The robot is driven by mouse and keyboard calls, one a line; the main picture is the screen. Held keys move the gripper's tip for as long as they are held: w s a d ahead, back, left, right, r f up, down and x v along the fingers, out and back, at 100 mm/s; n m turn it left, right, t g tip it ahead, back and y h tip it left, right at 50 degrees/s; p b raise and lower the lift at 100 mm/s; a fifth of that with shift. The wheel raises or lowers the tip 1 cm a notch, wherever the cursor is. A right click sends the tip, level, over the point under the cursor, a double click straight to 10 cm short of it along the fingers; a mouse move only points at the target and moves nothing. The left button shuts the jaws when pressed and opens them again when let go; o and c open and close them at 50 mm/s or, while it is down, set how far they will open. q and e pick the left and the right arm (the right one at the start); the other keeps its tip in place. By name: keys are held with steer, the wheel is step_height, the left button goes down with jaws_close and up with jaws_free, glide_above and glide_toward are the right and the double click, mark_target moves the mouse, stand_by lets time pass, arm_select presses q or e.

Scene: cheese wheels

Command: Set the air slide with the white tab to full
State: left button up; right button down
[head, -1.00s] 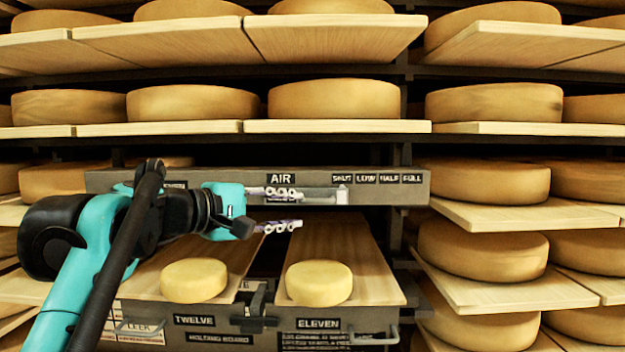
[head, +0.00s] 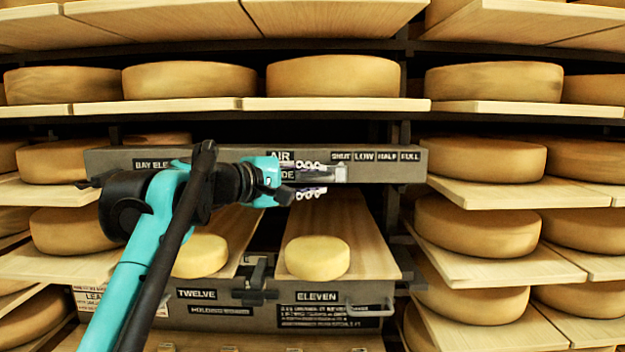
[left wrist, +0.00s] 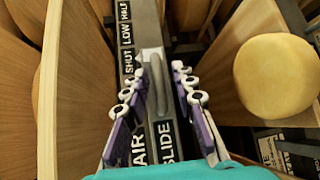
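The air slide is set in a grey panel (head: 225,158) marked AIR, with SHUT, LOW, HALF and FULL labels along its right part. Its white tab (head: 340,173) stands below the SHUT label in the head view. In the left wrist view the white tab (left wrist: 152,55) is beside SHUT, and a grey bar handle (left wrist: 159,85) runs down from near it. My left gripper (head: 311,179) is at the panel, just left of the tab. In the left wrist view its purple fingers with white pads (left wrist: 160,88) are apart, on either side of the bar. My right gripper is not in view.
Below the panel, two boards each bear a small cheese, one above TWELVE (head: 200,256) and one above ELEVEN (head: 317,258). Shelves of large cheese wheels surround the panel. A board with a large wheel (head: 483,160) stands close to its right end.

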arm_select(q)
jaws_close()
steer(key=shift+d, duration=0.1)
steer(key=d+p, duration=0.3)
steer(key=d, duration=1.2)
steer(key=shift+o, duration=1.9)
jaws_free()
steer(key=shift+d, duration=0.25)
